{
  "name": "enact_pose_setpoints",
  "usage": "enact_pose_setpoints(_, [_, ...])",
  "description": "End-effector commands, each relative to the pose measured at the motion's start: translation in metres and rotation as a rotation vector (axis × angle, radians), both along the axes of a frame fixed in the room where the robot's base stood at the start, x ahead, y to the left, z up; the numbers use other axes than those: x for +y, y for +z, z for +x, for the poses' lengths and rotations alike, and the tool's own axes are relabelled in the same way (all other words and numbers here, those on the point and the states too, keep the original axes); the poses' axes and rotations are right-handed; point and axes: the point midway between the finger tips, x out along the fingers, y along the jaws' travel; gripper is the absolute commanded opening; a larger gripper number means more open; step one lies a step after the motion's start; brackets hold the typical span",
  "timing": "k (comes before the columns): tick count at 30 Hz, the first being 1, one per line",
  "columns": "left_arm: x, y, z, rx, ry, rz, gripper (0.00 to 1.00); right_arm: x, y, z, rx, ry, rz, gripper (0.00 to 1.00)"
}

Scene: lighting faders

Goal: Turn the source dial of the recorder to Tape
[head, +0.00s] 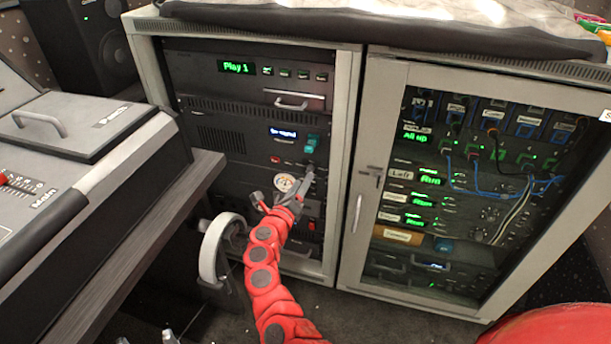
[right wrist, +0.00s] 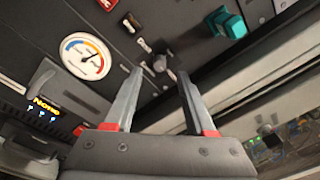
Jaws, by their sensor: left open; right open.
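A rack unit (head: 230,141) with a blue-white lit display (head: 283,133) stands in the left cabinet; I cannot confirm it is the recorder. A small grey knob (right wrist: 160,63) shows in the right wrist view, between a round gauge and a teal switch. Its markings and setting are unreadable. My right gripper (head: 308,176) reaches the left cabinet's front. In the right wrist view my right gripper (right wrist: 161,72) is open, its fingertips on either side of the knob, with no clear contact. What seems to be my left gripper (head: 147,338) shows only its fingertips at the bottom edge.
The gauge (right wrist: 85,56) and teal switch (right wrist: 228,23) flank the knob. A glass-doored cabinet (head: 357,200) stands on the right. A desk console (head: 90,130) fills the left side. A white curved handle or wheel (head: 215,250) is near my right arm.

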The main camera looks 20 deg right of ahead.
Motion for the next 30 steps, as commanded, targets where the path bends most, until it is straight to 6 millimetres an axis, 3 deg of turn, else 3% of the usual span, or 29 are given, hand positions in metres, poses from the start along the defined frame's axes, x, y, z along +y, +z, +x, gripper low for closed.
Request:
enact_pose_setpoints(9, [0.0,-0.009,-0.002,-0.01,0.001,0.013,0.68,-0.023,0.001,0.029,-0.003,0.001,-0.003,0.55])
enact_pose_setpoints(20, [0.0,-0.009,-0.002,-0.013,0.002,0.015,0.68,-0.026,0.0,0.032,0.001,0.001,-0.002,0.55])
enact_pose_setpoints(30, [0.0,-0.009,-0.002,-0.013,0.002,0.015,0.68,-0.026,0.0,0.032,0.001,0.001,-0.002,0.0])
